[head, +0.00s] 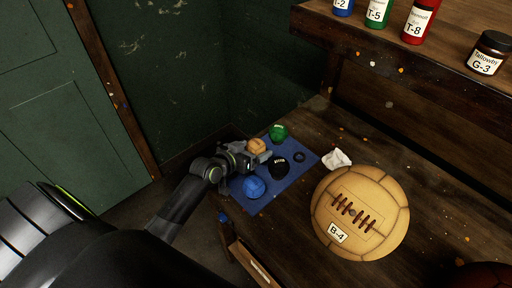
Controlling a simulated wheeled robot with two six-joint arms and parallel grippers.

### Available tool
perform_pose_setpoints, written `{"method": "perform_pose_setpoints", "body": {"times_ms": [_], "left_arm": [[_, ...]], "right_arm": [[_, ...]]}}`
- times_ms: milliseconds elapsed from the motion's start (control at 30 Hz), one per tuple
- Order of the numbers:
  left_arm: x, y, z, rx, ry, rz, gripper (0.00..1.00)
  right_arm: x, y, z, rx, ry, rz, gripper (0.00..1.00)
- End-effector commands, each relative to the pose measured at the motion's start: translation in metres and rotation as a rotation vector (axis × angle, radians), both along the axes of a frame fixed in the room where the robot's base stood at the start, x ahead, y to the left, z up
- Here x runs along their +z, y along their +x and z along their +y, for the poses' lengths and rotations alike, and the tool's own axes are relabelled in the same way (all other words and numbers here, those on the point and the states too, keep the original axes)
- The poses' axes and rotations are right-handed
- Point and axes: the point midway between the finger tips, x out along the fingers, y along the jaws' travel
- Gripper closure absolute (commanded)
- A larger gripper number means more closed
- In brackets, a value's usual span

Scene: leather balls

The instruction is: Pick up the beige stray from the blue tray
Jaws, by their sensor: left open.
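The blue tray (290,182) lies flat on the wooden bench. The small beige ball (257,145) is at its far left part, with the green ball (279,131) beyond it. A black ball (279,168) and a blue ball (254,187) are also on the tray. My left gripper (254,159) is open over the tray's left side, close to the beige ball and between it and the blue one. I cannot tell whether it touches the beige ball. My right gripper is not in view.
A dark ring (299,157) lies on the tray's right side. A white cloth (336,159) and a large tan laced ball (360,212) labelled B-4 are to the right. A raised shelf (400,62) with labelled bottles and a jar (488,54) stands behind.

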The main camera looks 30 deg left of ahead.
Motion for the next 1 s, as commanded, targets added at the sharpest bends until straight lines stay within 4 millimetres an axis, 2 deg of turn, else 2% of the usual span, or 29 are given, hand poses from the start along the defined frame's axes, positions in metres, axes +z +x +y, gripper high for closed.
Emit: {"method": "perform_pose_setpoints", "body": {"times_ms": [100,467,767,1000], "left_arm": [[0.0,0.0,0.0,0.0,0.0,0.0,0.2],[0.0,0.0,0.0,0.0,0.0,0.0,0.67],[0.007,0.0,0.0,-0.001,0.001,-0.003,0.67],[0.048,0.001,0.0,-0.003,0.004,-0.007,0.67]], "right_arm": [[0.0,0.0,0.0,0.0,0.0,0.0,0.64],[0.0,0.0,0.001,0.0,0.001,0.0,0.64],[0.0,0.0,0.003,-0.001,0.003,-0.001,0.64],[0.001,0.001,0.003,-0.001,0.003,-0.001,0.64]]}}
